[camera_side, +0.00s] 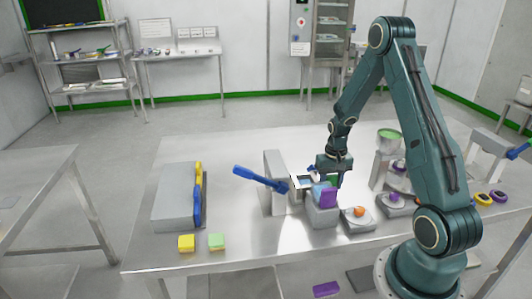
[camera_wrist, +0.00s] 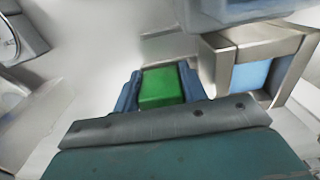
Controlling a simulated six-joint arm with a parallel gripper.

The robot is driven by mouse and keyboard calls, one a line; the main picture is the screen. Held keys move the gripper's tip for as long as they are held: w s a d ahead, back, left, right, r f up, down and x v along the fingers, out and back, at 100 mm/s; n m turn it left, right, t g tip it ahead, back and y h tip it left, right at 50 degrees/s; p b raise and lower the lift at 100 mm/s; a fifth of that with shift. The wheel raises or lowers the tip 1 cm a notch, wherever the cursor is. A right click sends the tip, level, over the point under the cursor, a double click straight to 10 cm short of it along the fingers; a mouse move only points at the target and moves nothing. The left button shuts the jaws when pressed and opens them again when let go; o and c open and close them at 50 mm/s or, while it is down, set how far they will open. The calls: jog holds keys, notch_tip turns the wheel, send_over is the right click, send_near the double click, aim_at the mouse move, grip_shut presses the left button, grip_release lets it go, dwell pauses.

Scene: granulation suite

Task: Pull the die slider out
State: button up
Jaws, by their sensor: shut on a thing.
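My gripper (camera_wrist: 160,82) is shut on a green block (camera_wrist: 160,87), with one blue-grey finger on each side of it in the wrist view. In the side view my gripper (camera_side: 334,174) points down at the grey press-like fixture (camera_side: 323,215), and a bit of green shows under it. I take the green block to be the die slider's grip; its join to the fixture is hidden. A metal frame with a light blue face (camera_wrist: 251,73) stands just right of the gripper in the wrist view. The light blue part (camera_side: 319,194) also shows in the side view.
A purple block (camera_side: 328,198) sits at the fixture's front. A blue lever (camera_side: 262,179) sticks out left from a grey upright (camera_side: 275,182). An orange knob (camera_side: 359,211) on a grey base stands close right. The bench is clear towards its front middle.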

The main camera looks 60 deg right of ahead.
jog(key=shift+s+d, duration=1)
jog(key=shift+d, duration=0.05)
jog(key=o, duration=1.1)
jog(key=shift+r, duration=0.2)
jog(key=shift+r, duration=0.5)
notch_tip(320, 180, up, 12)
jog(key=shift+r, duration=0.2)
jog(key=shift+a, duration=0.15)
